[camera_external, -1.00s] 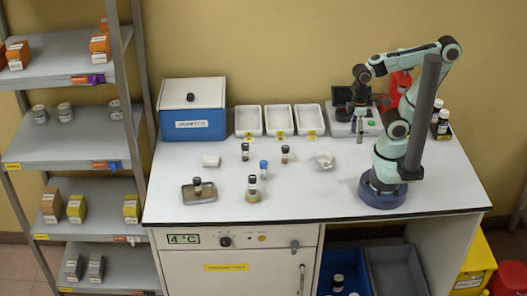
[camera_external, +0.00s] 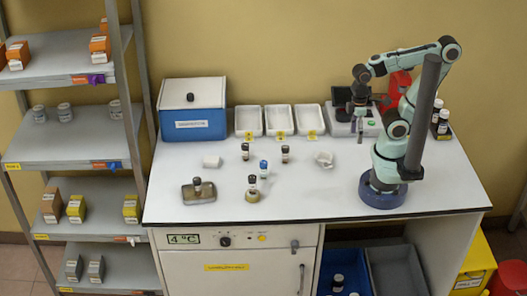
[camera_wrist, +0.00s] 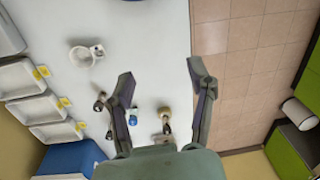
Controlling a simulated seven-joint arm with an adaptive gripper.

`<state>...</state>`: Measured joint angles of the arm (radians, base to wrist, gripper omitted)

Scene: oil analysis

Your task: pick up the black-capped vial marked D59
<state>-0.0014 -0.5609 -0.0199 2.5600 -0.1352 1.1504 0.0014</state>
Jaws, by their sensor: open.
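Several black-capped vials stand on the white bench, and their markings are too small to read, so I cannot tell which is D59. One is at the back left (camera_external: 245,152), one is right of it (camera_external: 285,154), one is in a round tan holder near the front (camera_external: 252,189), and one is on a small metal tray (camera_external: 197,188). My gripper (camera_external: 360,138) hangs above the bench at the right, well apart from the vials. In the wrist view my gripper (camera_wrist: 160,75) has its fingers spread with nothing between them; small vials show beyond them.
A blue-capped vial (camera_external: 263,169) stands among the black-capped ones. White trays (camera_external: 279,120) and a blue box (camera_external: 193,125) line the back. A white mortar-like dish (camera_external: 324,160) lies between my gripper and the vials.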

